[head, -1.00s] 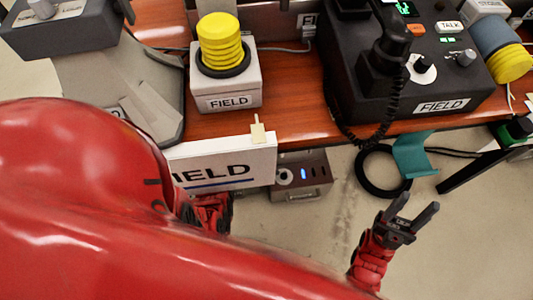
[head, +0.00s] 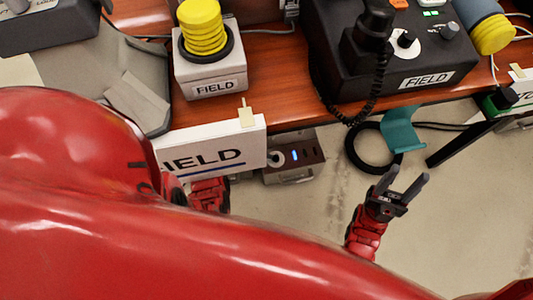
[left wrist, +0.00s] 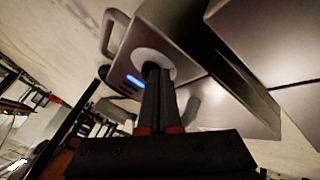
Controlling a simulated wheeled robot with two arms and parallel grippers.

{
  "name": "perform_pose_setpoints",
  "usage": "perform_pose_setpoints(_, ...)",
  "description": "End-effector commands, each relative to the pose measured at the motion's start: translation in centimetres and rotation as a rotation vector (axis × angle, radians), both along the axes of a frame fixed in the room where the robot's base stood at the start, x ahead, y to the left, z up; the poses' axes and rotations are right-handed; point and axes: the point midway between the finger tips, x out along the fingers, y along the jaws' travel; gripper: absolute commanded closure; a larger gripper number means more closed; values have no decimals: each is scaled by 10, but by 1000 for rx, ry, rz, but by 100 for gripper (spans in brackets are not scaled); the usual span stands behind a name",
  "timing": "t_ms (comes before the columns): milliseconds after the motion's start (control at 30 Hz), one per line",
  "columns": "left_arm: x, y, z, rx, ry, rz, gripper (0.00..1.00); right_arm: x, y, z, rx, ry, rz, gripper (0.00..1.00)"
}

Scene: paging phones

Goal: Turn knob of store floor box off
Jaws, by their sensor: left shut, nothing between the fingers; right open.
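A grey floor box (head: 305,152) with a blue light sits on the floor below the table edge, partly behind the white FIELD sign. Its label is not readable. A pale round knob (head: 275,158) is on its near left side. In the left wrist view the knob (left wrist: 154,64) is a pale disc beside the blue light. My left gripper (left wrist: 155,72) is shut and empty, its fingertips overlapping the disc; I cannot tell if they touch. In the head view its tips are hidden near the sign. My right gripper (head: 398,185) is open and empty over the floor, right of the box.
The FIELD sign (head: 240,132) hangs at the table (head: 270,70) edge between my head and the left gripper. Bare floor (head: 460,220) lies at the lower right.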

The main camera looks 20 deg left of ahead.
Motion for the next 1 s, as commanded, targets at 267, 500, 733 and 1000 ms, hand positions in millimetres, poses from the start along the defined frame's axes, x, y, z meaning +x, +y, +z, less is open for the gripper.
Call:
perform_pose_setpoints(267,-3,-2,0,-3,3,47,100,1,0,5,6,5,1,50)
perform_pose_setpoints(500,-5,-3,1,-2,1,105,100,2,0,9,13,10,1,50)
perform_pose_setpoints(733,-6,-4,2,-2,2,165,100,3,1,14,21,17,3,50)
perform_pose_setpoints(1000,-12,-8,3,-2,3,325,100,5,1,29,36,27,4,50)
